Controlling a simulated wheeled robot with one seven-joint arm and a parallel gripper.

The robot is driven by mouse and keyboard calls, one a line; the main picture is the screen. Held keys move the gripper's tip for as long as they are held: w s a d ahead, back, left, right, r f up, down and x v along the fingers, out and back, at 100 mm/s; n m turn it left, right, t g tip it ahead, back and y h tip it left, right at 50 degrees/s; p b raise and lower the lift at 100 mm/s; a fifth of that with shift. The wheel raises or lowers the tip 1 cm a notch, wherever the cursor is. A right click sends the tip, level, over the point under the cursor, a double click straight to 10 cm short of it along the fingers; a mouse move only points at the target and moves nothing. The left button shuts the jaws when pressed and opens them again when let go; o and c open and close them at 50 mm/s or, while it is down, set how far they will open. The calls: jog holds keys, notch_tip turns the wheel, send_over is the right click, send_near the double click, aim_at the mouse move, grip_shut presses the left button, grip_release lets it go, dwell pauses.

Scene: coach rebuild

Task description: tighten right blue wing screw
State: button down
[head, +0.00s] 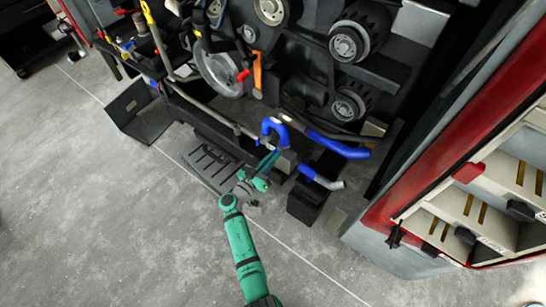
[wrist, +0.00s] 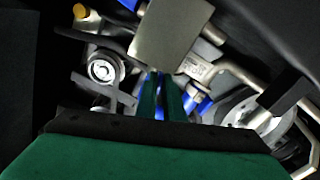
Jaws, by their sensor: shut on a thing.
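My green gripper (head: 268,162) reaches into the lower front of the machine, just below a bent blue hose (head: 271,125). In the wrist view its two narrow fingers (wrist: 160,92) are close together, with a blue piece (wrist: 158,84) between and behind them, which looks like a blue wing screw. The fingers are shut on it. Its wings are mostly hidden, and I cannot tell its turn angle. Another blue part (wrist: 203,104) shows just right of the fingers. The wing screws are too small to tell apart in the head view.
A blue pipe (head: 338,148) and a shorter blue hose (head: 311,173) lie right of the gripper. A grey plate (wrist: 170,35) hangs close above the fingertips. Black pulleys (head: 348,42) stand above. A red-framed shelf unit (head: 470,190) is at right. The floor (head: 130,220) at left is clear.

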jog(key=shift+a+f+m, duration=0.1)
jog(key=shift+m, duration=0.3)
jog(key=c, duration=1.9)
grip_release()
jog(key=v, duration=1)
jog(key=shift+s+a, duration=0.2)
jog(key=shift+s, duration=0.15)
